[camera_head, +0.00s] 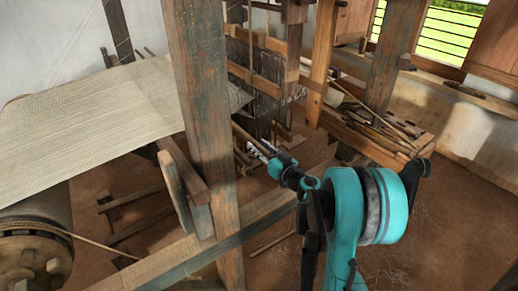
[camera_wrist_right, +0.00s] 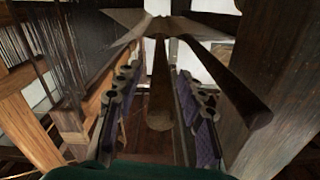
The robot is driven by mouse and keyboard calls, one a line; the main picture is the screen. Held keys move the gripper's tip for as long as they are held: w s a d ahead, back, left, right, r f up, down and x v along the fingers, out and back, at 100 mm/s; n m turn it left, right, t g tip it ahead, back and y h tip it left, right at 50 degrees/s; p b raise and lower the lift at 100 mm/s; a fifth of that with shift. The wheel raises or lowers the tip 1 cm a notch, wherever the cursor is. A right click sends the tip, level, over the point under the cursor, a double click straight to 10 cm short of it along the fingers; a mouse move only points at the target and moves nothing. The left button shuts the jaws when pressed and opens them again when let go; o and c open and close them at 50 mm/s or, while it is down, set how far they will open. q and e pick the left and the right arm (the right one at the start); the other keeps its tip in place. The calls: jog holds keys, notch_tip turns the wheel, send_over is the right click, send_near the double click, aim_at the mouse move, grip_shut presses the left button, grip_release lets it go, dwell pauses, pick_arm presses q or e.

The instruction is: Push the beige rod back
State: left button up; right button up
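A round wooden rod (camera_wrist_right: 159,95) shows in the right wrist view, running away from the camera with its near end between my right gripper's fingers. It looks brown in this light; I take it for the beige rod. In the head view a rod (camera_head: 247,136) runs up and left from my right gripper (camera_head: 262,152), beside the loom's thick post. In the wrist view my right gripper (camera_wrist_right: 160,122) is open, its purple-padded fingers apart on either side of the rod, with gaps visible. My left gripper is not in view.
A thick wooden post (camera_head: 203,110) stands left of my right gripper. The woven cloth (camera_head: 90,120) stretches to the left. A lower beam (camera_head: 190,255) crosses in front. Dark heddle threads (camera_head: 265,105) hang behind. Another dark bar (camera_wrist_right: 225,85) lies close right of the rod.

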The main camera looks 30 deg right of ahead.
jog(key=shift+w, duration=0.2)
grip_shut()
jog(key=a, duration=0.3)
jog(key=shift+s, duration=0.15)
grip_release()
jog(key=shift+d, duration=0.1)
